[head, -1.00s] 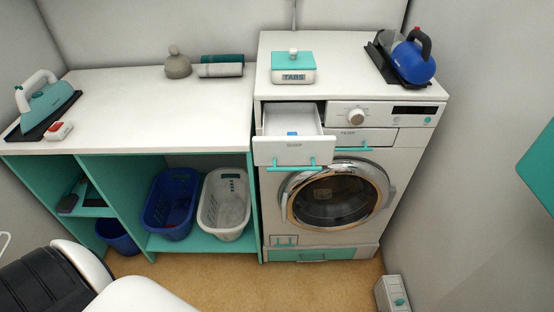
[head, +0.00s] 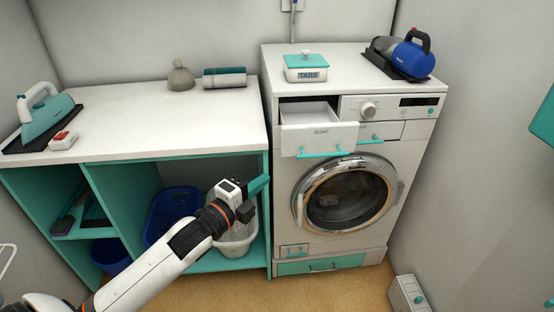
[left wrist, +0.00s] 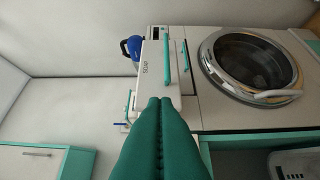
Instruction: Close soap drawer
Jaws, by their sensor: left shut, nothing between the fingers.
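The soap drawer (head: 320,140), a white tray with a teal bar handle, stands pulled out at the upper left of the washing machine (head: 340,240). Its open top shows behind the front panel. My left gripper (head: 260,184) has teal fingers and is below and left of the drawer in the head view, in front of the shelf unit. In the left wrist view its shut, empty fingertips (left wrist: 160,101) overlap the drawer's near edge; contact cannot be told. My right gripper is out of view.
The round door (head: 350,200) lies below the drawer. Left is a white counter (head: 140,125) over shelves with a blue basket (head: 165,215) and a white basket.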

